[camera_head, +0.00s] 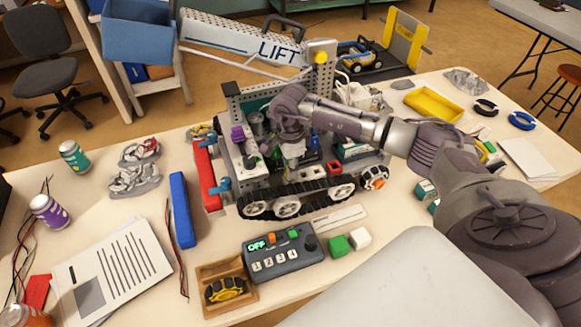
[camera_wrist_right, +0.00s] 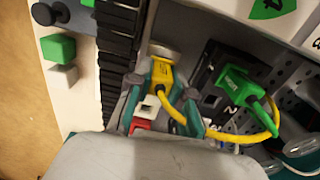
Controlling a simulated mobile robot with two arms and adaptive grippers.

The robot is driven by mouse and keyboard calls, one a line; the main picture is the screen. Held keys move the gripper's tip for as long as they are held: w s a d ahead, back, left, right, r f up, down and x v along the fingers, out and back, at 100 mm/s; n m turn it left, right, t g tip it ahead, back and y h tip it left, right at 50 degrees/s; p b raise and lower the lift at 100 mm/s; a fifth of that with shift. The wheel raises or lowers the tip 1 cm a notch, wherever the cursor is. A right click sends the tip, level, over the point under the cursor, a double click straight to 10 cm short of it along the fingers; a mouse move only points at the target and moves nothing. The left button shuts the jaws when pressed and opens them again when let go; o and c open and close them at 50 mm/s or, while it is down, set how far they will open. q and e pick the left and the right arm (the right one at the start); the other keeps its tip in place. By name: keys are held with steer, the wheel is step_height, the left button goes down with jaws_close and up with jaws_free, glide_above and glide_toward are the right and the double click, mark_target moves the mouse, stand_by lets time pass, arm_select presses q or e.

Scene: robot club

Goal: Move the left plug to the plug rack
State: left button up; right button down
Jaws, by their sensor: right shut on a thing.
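A yellow plug (camera_wrist_right: 160,74) with a yellow cable sits between the two fingertips of my right gripper (camera_wrist_right: 161,86) in the right wrist view. The gripper is shut on it. A pale round part touches the plug's far end; I cannot tell whether the plug is seated in it. A green plug (camera_wrist_right: 238,85) stands to the right, at a black numbered panel (camera_wrist_right: 205,72) that may be the plug rack. In the head view my right gripper (camera_head: 291,148) reaches down into the tracked robot (camera_head: 285,195), and the yellow plug is hidden there. My left gripper is not in view.
The tracked robot's raised frame and loose parts crowd the gripper closely. A red bar (camera_head: 206,174) and a blue bar (camera_head: 182,209) lie to its left. A control box (camera_head: 283,258) and green block (camera_head: 338,246) are in front. The table's left part has clear patches.

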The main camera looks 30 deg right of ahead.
steer(key=shift+f+b, duration=0.4)
steer(key=shift+b, duration=0.3)
stand_by(0.8)
steer(key=c, duration=1)
jaws_free()
steer(key=shift+o, duration=0.2)
steer(key=shift+r, duration=0.1)
steer(key=shift+r+p, duration=2.05)
steer(key=shift+r, duration=1.4)
steer(key=shift+f, duration=0.1)
